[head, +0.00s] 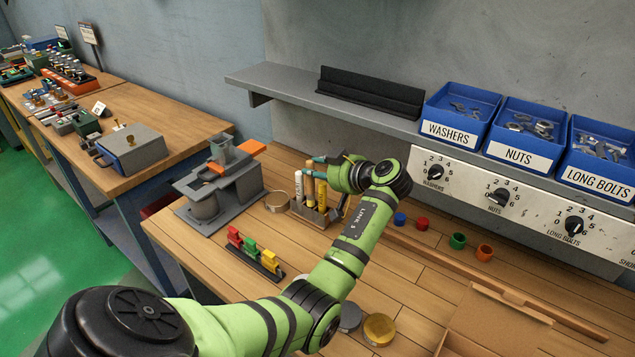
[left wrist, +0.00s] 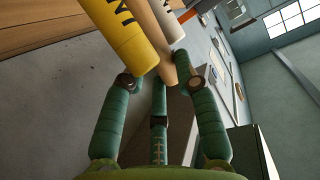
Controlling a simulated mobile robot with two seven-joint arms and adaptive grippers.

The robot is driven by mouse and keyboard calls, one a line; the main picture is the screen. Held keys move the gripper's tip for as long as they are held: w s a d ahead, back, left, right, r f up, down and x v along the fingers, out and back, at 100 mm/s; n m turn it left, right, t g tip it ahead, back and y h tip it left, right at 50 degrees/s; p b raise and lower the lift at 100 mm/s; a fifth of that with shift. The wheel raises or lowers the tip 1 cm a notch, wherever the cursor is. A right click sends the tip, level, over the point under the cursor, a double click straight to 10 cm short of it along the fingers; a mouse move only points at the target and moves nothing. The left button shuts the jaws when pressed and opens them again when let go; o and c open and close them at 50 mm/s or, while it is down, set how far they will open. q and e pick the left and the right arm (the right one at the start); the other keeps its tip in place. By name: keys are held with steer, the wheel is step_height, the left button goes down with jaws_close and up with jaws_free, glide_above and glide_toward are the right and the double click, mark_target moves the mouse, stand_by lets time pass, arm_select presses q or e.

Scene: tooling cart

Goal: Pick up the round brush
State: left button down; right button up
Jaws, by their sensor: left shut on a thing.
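My left gripper (head: 318,168) reaches in from the right side of a small holder (head: 318,214) on the bench. In the head view this tan handle (head: 309,188) stands upright between a white tube (head: 298,186) and a yellow tube (head: 321,195). The yellow tube (left wrist: 120,35) is close to one finger in the left wrist view. The brush's bristles cannot be made out. My right gripper is not in view.
A grey fixture (head: 215,185) stands left of the holder, with a round ring (head: 276,201) between. Red, green and yellow blocks (head: 254,252) sit in front. Small coloured cups (head: 457,241) lie to the right. A shelf (head: 285,85) with blue bins (head: 460,112) hangs behind.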

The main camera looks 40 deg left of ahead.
mark_target(310, 184)
arm_select(q)
step_height(310, 184, up, 24)
steer(key=b, duration=0.4)
steer(key=shift+b, duration=0.35)
step_height(310, 184, down, 28)
steer(key=p, duration=0.5)
steer(key=shift+r+p, duration=0.15)
steer(key=shift+p, duration=0.25)
steer(key=c, duration=0.9)
jaws_free()
steer(key=shift+c, duration=0.2)
